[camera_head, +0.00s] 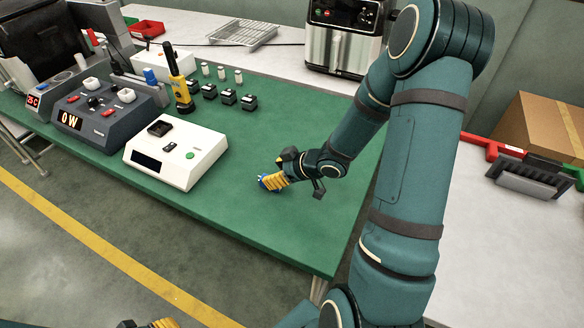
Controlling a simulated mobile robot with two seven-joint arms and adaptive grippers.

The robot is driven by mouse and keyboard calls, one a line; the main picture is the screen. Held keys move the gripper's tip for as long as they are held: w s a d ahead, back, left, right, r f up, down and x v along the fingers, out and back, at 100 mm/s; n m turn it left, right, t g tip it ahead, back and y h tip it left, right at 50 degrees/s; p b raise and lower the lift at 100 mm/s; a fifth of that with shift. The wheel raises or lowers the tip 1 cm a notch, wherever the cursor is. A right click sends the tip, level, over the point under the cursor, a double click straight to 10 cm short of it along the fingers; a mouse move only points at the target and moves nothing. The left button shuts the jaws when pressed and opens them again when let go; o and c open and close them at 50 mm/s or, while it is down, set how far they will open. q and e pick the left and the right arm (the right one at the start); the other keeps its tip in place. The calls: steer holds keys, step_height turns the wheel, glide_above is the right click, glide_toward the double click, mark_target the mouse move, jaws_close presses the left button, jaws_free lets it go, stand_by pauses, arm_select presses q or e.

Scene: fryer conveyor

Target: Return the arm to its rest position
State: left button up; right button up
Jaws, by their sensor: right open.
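My right arm comes in from the right and bends down over the green mat (265,235). Whether the fingertips touch the mat is hard to tell. A small part of my left gripper (150,323) shows at the bottom edge, mostly cut off, so its jaws are not readable.
A dark display unit (95,125), a yellow-black handheld tool (177,80) and several small black blocks (228,97) stand left and behind. An air fryer (345,40) and a wire rack (243,33) are at the back. A cardboard box (540,125) stands right. The mat's front is clear.

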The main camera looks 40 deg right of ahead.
steer(key=v, duration=0.8)
steer(key=shift+f, duration=0.1)
